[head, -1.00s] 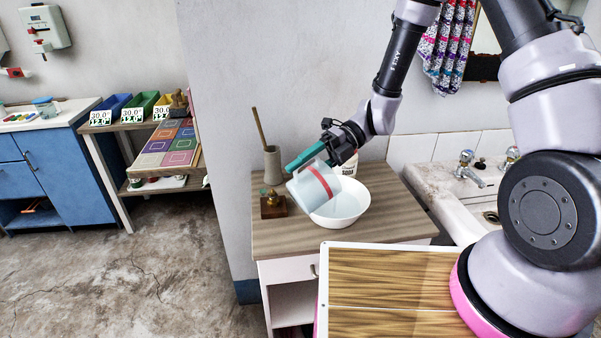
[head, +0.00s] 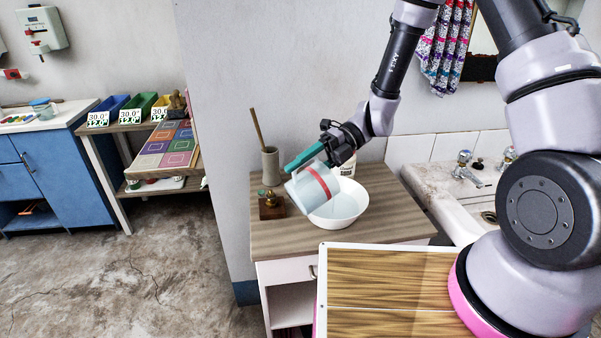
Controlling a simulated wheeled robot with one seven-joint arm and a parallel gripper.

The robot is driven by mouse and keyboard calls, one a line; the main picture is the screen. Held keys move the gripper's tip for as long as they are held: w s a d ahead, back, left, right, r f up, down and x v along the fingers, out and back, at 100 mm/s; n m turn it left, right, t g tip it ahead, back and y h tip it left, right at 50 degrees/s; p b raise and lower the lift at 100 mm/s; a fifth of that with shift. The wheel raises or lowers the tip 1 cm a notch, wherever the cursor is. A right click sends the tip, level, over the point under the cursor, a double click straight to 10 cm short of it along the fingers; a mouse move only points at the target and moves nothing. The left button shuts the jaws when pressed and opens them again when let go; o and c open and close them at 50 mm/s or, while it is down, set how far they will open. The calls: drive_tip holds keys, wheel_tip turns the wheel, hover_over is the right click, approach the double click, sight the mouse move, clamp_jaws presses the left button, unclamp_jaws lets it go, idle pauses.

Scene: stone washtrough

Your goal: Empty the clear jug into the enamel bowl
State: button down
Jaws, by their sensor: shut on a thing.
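The clear jug (head: 310,189) with a red band is held tilted on its side above the white enamel bowl (head: 350,209). Its lower part covers the bowl's left rim from this view. The bowl stands on the wooden top of a small cabinet; pale liquid seems to lie inside it. My gripper (head: 308,155), with green fingers, is shut on the jug at its upper side. The jug's mouth and any stream from it cannot be made out clearly.
A grey vase with a stick (head: 270,165) and a small brass-and-wood object (head: 271,205) stand close left of the jug. A white labelled container (head: 348,166) is behind the bowl. The cabinet top (head: 290,240) is clear in front. A stone washtrough (head: 450,190) is at right.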

drive_tip(key=shift+w+d, duration=0.15)
drive_tip(key=shift+d, duration=0.05)
drive_tip(key=shift+d, duration=0.1)
drive_tip(key=shift+w+y, duration=0.1)
drive_tip(key=shift+y, duration=0.2)
drive_tip(key=shift+s+a, duration=0.3)
drive_tip(key=shift+a, duration=0.05)
drive_tip(key=shift+s+a+f+t+h, duration=0.1)
drive_tip(key=shift+s+a+t+h, duration=0.25)
drive_tip(key=shift+h, duration=0.35)
drive_tip(key=shift+s+a+f+t+h, duration=0.1)
drive_tip(key=shift+s+a+t+h, duration=0.1)
drive_tip(key=shift+a+t+h, duration=0.4)
drive_tip(key=shift+s+a+f+t+h, duration=0.35)
drive_tip(key=shift+a+t+h, duration=0.1)
drive_tip(key=shift+h, duration=0.25)
drive_tip(key=shift+s+a+f+t+h, duration=0.3)
drive_tip(key=shift+t+h, duration=0.1)
drive_tip(key=shift+h, duration=0.3)
